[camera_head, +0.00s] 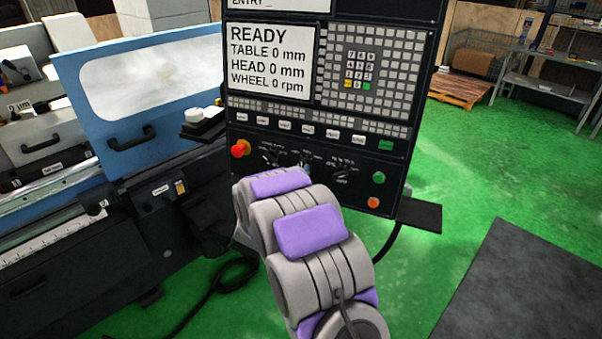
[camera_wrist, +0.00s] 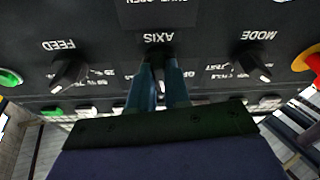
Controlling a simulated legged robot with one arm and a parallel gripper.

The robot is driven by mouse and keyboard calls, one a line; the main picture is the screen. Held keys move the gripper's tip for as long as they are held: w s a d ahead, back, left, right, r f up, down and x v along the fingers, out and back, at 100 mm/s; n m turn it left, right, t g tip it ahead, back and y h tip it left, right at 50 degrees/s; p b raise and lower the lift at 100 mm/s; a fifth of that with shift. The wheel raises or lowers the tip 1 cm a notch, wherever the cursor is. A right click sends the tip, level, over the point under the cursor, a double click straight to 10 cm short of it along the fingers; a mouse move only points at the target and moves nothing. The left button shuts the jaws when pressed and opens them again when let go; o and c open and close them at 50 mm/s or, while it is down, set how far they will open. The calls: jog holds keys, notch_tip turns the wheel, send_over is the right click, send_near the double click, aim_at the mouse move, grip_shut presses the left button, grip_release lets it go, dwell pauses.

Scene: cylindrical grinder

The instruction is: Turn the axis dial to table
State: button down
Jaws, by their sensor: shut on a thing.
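The axis dial (camera_wrist: 154,52) is a black knob under the label AXIS on the dark control panel. The wrist view shows the panel upside down. My gripper (camera_wrist: 159,66) has its two blue fingers at this dial, shut on it. The fingers hide most of the knob and part of the lettering around it, so I cannot read its setting. In the head view my arm covers most of the gripper, and the dial area sits just above the arm.
The FEED dial (camera_wrist: 70,72) and the MODE dial (camera_wrist: 250,67) flank the axis dial. A red button (camera_head: 240,148) is at the panel's left, with green (camera_head: 378,178) and orange (camera_head: 373,202) buttons at right. The screen (camera_head: 268,60) reads READY, TABLE 0 mm.

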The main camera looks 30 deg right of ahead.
jog(key=shift+a+f+m, duration=0.1)
jog(key=shift+m, duration=0.7)
jog(key=shift+m+g, duration=0.3)
jog(key=c, duration=1.3)
grip_release()
jog(key=shift+w, duration=0.15)
jog(key=shift+o, duration=1.1)
jog(key=shift+a, duration=0.15)
jog(key=p+v, duration=0.2)
jog(key=v, duration=1.5)
jog(key=shift+a+f, duration=0.15)
jog(key=shift+f, duration=0.1)
